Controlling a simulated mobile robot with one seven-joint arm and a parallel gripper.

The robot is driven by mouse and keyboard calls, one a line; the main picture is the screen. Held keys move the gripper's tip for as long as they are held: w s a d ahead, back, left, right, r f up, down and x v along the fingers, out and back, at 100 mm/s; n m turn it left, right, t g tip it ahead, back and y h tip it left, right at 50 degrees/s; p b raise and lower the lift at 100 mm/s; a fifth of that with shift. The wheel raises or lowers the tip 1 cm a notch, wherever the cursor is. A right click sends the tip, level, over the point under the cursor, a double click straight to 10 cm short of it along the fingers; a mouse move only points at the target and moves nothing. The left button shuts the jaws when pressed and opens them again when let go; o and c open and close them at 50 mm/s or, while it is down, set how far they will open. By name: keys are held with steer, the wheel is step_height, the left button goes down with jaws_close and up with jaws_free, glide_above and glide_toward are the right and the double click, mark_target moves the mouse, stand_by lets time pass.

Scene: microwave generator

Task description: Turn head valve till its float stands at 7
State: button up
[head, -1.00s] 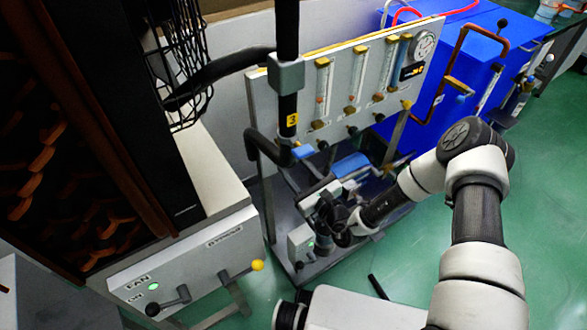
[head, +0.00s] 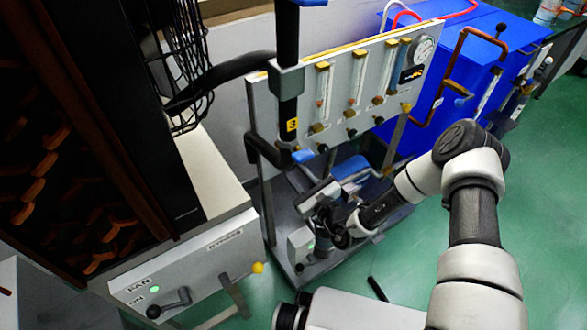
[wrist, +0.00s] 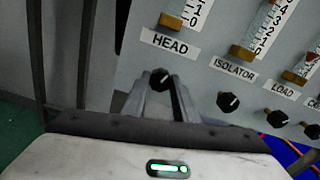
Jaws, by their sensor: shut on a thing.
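The head valve (wrist: 162,77) is a small black knob with a white mark, below the HEAD label (wrist: 169,43) in the wrist view. My gripper (wrist: 162,88) has its two fingers closed around this knob. The foot of the head flow tube (wrist: 173,21) is a brass block beside scale marks 0 and 1. The rest of that tube is cut off above, and its float is not visible there. In the head view the head tube (head: 323,92) is the leftmost on the panel; its float is too small to read.
To the right are the isolator knob (wrist: 228,101) and load knob (wrist: 277,118), close beside my gripper. A black pole (head: 289,105) stands at the panel's left. A blue cabinet (head: 470,75) is behind at right. Green floor (head: 545,200) is clear at right.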

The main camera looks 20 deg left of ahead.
steer(key=n+p, duration=0.4)
steer(key=n, duration=0.5)
steer(key=shift+d+n+p, duration=0.1)
steer(key=shift+n+p, duration=0.3)
stand_by(0.4)
steer(key=o, duration=1.1)
steer(key=p+v, duration=0.2)
steer(key=v, duration=1.5)
steer(key=shift+s+d, duration=0.15)
steer(key=shift+s, duration=0.05)
